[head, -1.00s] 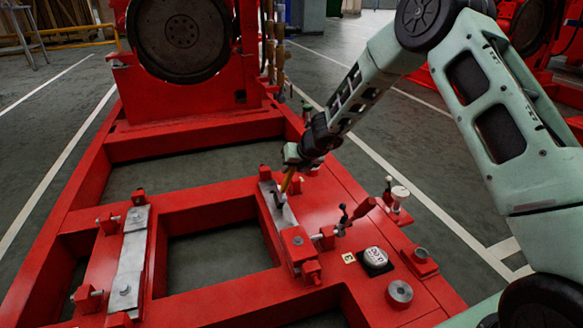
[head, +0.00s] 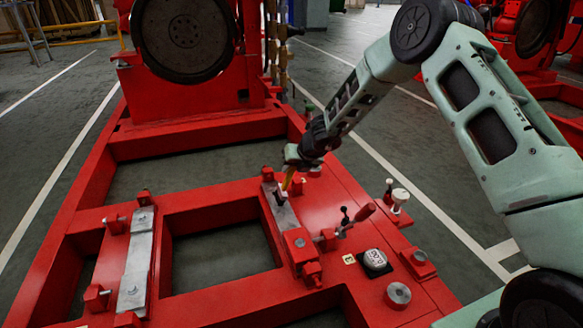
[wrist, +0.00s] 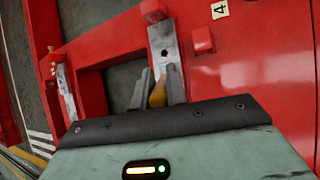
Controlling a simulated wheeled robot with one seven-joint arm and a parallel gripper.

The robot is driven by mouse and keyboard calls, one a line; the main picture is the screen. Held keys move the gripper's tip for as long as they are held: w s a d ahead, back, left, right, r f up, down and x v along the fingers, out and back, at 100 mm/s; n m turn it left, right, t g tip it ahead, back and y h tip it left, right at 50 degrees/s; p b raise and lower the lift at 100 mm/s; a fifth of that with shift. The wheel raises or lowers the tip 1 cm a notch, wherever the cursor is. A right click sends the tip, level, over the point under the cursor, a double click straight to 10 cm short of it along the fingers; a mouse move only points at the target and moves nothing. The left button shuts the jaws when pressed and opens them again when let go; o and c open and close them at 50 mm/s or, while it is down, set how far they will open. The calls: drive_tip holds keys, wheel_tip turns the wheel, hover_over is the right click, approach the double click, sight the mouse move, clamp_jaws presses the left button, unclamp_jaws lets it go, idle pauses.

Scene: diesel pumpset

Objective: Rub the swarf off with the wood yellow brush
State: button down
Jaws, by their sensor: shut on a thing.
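My gripper (head: 291,165) is shut on the yellow wooden brush (head: 289,181), which points down at the right-hand grey metal plate (head: 288,215) on the red frame. In the wrist view the brush's yellow handle (wrist: 158,97) shows between the two grey fingers of my gripper (wrist: 158,75), above the plate (wrist: 161,40). A dark spot shows on the plate beyond the fingers; I cannot tell if it is a hole or swarf. The dark brush end is at or just above the plate; contact is unclear. No swarf can be made out for sure.
Red blocks with bolts stand at the plate's ends. Another grey plate (head: 136,265) lies at left. Open gaps lie between the beams.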

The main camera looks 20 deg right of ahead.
drive_tip(key=shift+r+p, duration=4)
drive_tip(key=shift+r, duration=0.05)
drive_tip(key=shift+f, duration=0.1)
drive_tip(key=w+p, duration=0.1)
drive_tip(key=p, duration=0.3)
drive_tip(key=w+p, duration=0.2)
drive_tip(key=p, duration=0.2)
drive_tip(key=w+p, duration=0.2)
drive_tip(key=p, duration=0.3)
drive_tip(key=shift+d+r, duration=0.1)
drive_tip(key=shift+r, duration=0.2)
drive_tip(key=p, duration=0.2)
drive_tip(key=shift+w+p, duration=0.3)
drive_tip(key=p, duration=0.4)
drive_tip(key=shift+w, duration=0.15)
